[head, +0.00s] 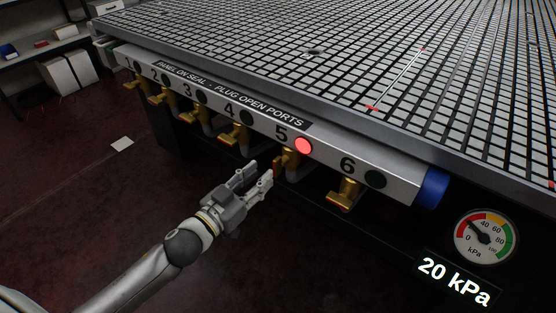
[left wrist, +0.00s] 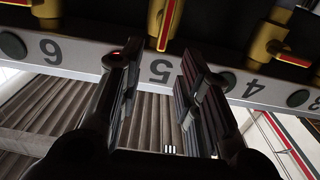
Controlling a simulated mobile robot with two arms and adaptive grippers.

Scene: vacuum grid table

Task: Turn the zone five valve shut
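The zone five valve (head: 291,158) is a brass valve under the panel rail, below the number 5 and a lit red lamp (head: 304,145). Its red-striped handle hangs down; it also shows at the top of the left wrist view (left wrist: 165,22). My left gripper (head: 260,176) is open, its fingers just left of and below this valve in the head view. In the left wrist view the two dark fingers (left wrist: 158,75) stand apart with nothing between them, and the handle is beyond the tips. Contact is not visible. My right gripper is out of view.
Brass valve six (head: 345,193) is to the right and valve four (head: 238,132) to the left; their lamps are dark. The grid table (head: 330,50) overhangs above. A gauge (head: 485,238) reads about 20 kPa. The floor below the rail is open at left.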

